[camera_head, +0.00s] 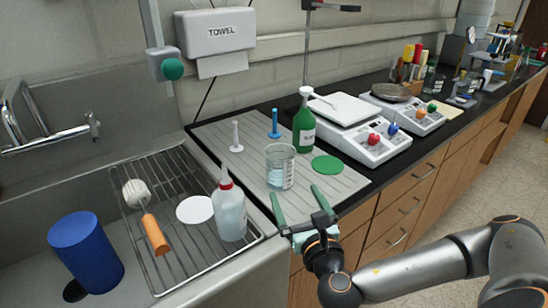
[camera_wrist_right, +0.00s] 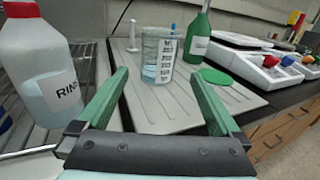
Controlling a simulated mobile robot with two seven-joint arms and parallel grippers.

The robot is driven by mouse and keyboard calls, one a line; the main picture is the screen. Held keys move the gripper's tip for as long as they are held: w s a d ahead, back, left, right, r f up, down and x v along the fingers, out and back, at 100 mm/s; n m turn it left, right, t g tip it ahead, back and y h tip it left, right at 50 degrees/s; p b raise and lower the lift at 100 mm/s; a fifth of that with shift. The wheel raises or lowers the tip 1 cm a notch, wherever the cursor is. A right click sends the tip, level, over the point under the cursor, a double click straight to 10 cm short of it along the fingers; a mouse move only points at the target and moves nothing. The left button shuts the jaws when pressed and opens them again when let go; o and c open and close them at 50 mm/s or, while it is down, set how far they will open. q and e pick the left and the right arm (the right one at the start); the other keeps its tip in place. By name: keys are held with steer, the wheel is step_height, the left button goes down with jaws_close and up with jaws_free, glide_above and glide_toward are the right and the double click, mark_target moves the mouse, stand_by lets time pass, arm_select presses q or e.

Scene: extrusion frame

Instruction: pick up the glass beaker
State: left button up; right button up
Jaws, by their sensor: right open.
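The glass beaker (camera_head: 280,168) stands upright on a grey grooved mat beside the sink. It is clear, with white markings and some pale liquid inside. It also shows in the right wrist view (camera_wrist_right: 159,58), ahead of and between the fingers. My right gripper (camera_head: 299,206) is open and empty, with its green fingers pointing at the beaker from the front right side. The fingertips (camera_wrist_right: 162,82) look short of the beaker and not around it. My left gripper is not in view.
A rinse bottle (camera_head: 230,210) stands on the sink rack, left of the gripper. A green bottle (camera_head: 304,125) and a green disc (camera_head: 327,165) are close right of the beaker. White and blue pegs (camera_head: 236,138) stand behind. Scales (camera_head: 345,108) are further right.

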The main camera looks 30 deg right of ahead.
mark_target(284, 172)
steer(key=x, duration=0.7)
steer(key=shift+p, duration=0.3)
steer(key=shift+f+x, duration=0.2)
steer(key=shift+x, duration=1.3)
steer(key=shift+f+x, duration=0.15)
steer(key=shift+x, duration=1.4)
steer(key=shift+a, duration=0.1)
steer(key=shift+c, duration=0.4)
steer(key=c, duration=1.1)
steer(key=shift+r, duration=0.15)
